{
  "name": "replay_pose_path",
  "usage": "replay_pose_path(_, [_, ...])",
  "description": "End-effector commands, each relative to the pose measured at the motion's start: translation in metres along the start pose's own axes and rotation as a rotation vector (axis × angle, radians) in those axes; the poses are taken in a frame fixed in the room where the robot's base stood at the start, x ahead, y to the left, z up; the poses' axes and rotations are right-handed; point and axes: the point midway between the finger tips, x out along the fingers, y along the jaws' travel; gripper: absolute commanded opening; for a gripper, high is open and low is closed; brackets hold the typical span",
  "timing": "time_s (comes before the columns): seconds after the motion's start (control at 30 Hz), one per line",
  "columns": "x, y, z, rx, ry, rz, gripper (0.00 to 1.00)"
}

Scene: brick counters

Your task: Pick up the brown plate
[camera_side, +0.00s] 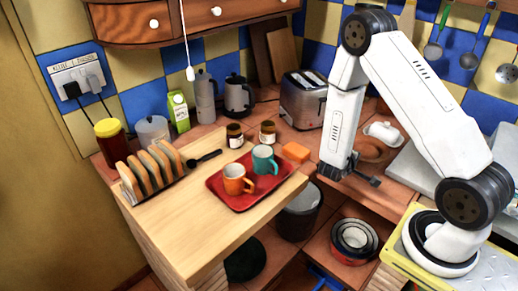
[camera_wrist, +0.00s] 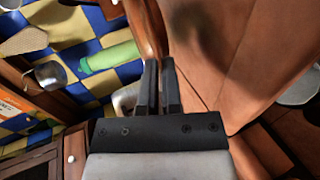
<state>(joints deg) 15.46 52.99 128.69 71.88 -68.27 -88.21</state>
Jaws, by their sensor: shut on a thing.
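The brown plate (camera_side: 372,149) is a round, wood-coloured dish at the right of the counter, partly hidden behind my arm in the side view. My gripper (camera_side: 366,181) is low over the counter's front edge, beside the plate. In the wrist view my gripper's two dark fingers (camera_wrist: 158,65) are close together, shut on the plate's edge. A curved brown rim of the plate (camera_wrist: 150,28) shows just beyond the fingertips. The contact itself is hard to make out, as plate and counter have similar colours.
A white butter dish (camera_side: 383,133) stands close to the plate. A toaster (camera_side: 304,98) is behind, to the left. A red tray (camera_side: 218,193) holds an orange mug (camera_side: 233,180) and a teal mug (camera_side: 264,158). Pots (camera_side: 355,237) and a dark bin (camera_side: 299,212) are below.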

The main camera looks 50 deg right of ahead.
Motion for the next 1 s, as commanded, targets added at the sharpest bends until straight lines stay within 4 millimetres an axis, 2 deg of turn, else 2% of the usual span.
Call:
replay_pose_path(0.2, [-0.010, 0.025, 0.000, 0.003, 0.000, 0.002, 0.00])
replay_pose_path(0.5, [-0.019, 0.048, 0.000, 0.001, 0.000, 0.002, 0.00])
replay_pose_path(1.0, [-0.022, 0.054, 0.000, 0.000, -0.001, 0.001, 0.00])
